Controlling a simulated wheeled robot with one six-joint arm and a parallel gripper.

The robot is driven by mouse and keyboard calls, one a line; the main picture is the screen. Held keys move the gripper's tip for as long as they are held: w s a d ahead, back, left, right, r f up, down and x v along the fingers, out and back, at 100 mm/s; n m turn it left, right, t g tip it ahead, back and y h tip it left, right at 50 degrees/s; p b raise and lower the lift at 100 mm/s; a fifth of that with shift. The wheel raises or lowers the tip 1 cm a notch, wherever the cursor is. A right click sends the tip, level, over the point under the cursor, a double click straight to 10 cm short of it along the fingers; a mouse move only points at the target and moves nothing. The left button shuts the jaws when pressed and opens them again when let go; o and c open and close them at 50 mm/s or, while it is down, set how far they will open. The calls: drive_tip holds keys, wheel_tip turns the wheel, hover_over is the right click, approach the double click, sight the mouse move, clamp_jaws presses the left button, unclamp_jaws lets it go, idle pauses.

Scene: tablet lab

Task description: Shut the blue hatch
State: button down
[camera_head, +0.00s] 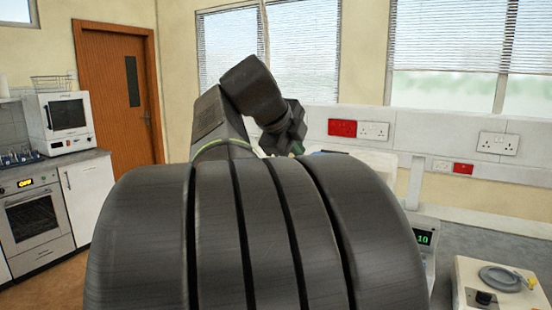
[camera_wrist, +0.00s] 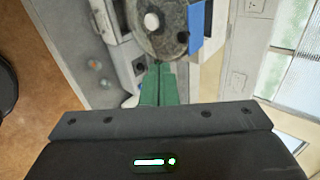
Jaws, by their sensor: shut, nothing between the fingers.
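The blue hatch (camera_wrist: 196,24) shows at the top of the wrist view as a narrow blue panel. It stands beside a round grey part (camera_wrist: 172,38) with a white knob, which is uncovered, so the hatch looks open. My gripper (camera_wrist: 158,68) has green fingers, shut together and empty. Their tips lie just below the round part in the wrist view, left of the hatch; I cannot tell whether they touch anything.
A hotplate-like device (camera_head: 495,290) with a coiled grey cable stands on the right bench. A small green display reading 10 (camera_head: 424,238) is left of it. A white oven (camera_head: 66,122) and counter are at the left. Wall sockets (camera_head: 373,131) line the back.

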drive_tip(key=w+d+f+p, duration=0.3)
drive_tip(key=w+d+f, duration=0.1)
drive_tip(key=w+d, duration=0.2)
drive_tip(key=shift+w+f, duration=0.4)
drive_tip(key=shift+w, duration=0.45)
drive_tip(key=w+d, duration=0.2)
drive_tip(key=w, duration=0.1)
drive_tip(key=w+d+b, duration=0.1)
drive_tip(key=shift+w, duration=0.35)
drive_tip(key=shift+r, duration=0.1)
drive_tip(key=shift+s+d, duration=0.1)
